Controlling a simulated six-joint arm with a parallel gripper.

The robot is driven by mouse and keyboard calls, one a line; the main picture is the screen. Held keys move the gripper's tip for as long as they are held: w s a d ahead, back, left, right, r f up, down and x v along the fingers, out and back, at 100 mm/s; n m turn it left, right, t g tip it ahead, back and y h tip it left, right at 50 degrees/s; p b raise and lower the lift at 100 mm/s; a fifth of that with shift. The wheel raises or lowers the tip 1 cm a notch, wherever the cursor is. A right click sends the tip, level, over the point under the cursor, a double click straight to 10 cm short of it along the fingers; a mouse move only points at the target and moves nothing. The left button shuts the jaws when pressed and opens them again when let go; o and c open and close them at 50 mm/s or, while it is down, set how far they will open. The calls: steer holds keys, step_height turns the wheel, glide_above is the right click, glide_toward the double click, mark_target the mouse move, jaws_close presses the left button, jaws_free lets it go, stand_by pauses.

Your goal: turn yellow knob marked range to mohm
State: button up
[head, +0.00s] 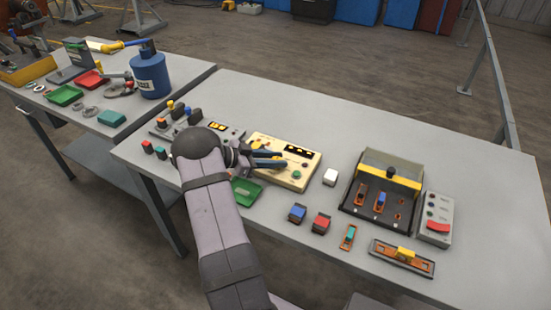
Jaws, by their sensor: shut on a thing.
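A cream instrument panel (290,180) lies on the table, with dark displays (300,152) toward its back edge and a green button (297,174) at its front right. My gripper (282,159) reaches over the panel from the left, its blue fingers low at the panel's face. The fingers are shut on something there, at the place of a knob. The yellow range knob itself is hidden or too small to make out, so its pointer and the markings cannot be read.
A green tray (245,192) sits in front of the panel. A dark rack (375,195) with a yellow bar and a grey button box (437,215) are farther right.

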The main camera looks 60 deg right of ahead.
steer(key=shift+f+m+g+y+b, duration=0.15)
steer(key=shift+m+g+y+b, duration=1.05)
steer(key=shift+m+b, duration=0.25)
steer(key=shift+d+r+m+g+y+b, duration=0.1)
steer(key=shift+r+m+g+y+b, duration=0.2)
steer(key=shift+m+y+b, duration=0.4)
steer(key=o, duration=1.1)
steer(key=shift+c, duration=0.2)
steer(key=shift+w+a+b, duration=0.3)
steer(key=shift+w+b, duration=0.05)
steer(key=shift+w, duration=0.15)
steer(key=shift+b+v, duration=0.8)
steer(key=shift+v, duration=2.3)
